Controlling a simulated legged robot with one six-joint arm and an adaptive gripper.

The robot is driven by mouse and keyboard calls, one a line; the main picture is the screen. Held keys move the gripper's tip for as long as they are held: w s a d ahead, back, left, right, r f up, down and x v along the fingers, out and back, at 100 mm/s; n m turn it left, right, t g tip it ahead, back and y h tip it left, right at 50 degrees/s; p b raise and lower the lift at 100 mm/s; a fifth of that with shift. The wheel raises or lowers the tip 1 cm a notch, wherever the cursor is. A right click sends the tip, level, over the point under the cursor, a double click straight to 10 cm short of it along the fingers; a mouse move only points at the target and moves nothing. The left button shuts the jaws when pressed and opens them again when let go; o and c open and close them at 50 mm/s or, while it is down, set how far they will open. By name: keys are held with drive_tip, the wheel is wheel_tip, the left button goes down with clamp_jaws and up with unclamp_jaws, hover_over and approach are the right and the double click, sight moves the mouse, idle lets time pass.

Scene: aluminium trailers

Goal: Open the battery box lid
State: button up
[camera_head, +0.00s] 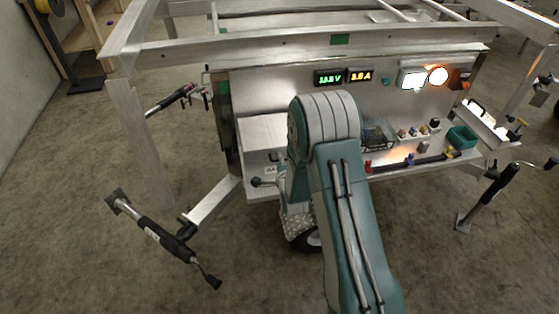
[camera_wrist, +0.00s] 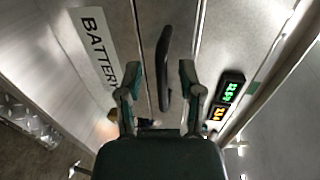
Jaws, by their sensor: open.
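The battery box (camera_head: 264,133) is a pale metal box at the left of the trailer's front, partly hidden by my arm. In the wrist view its white label (camera_wrist: 96,45) reads "BATTERY", with the end cut off by a finger. A dark, narrow handle (camera_wrist: 163,62) stands beside the label on the metal surface. My gripper (camera_wrist: 160,76) is open, with one finger on each side of the handle's line. I see no clear contact, and depth is hard to judge. In the head view the gripper is mostly hidden behind my arm. The lid looks shut.
Green and orange digital readouts (camera_head: 343,77) sit on the panel above, also close to the right finger in the wrist view (camera_wrist: 226,96). A metal beam (camera_head: 300,47) crosses above. A black-handled jack (camera_head: 165,240) stands left.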

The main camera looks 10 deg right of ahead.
drive_tip(key=shift+w+d, duration=0.25)
drive_tip(key=shift+d, duration=0.15)
drive_tip(key=shift+a, duration=0.1)
clamp_jaws()
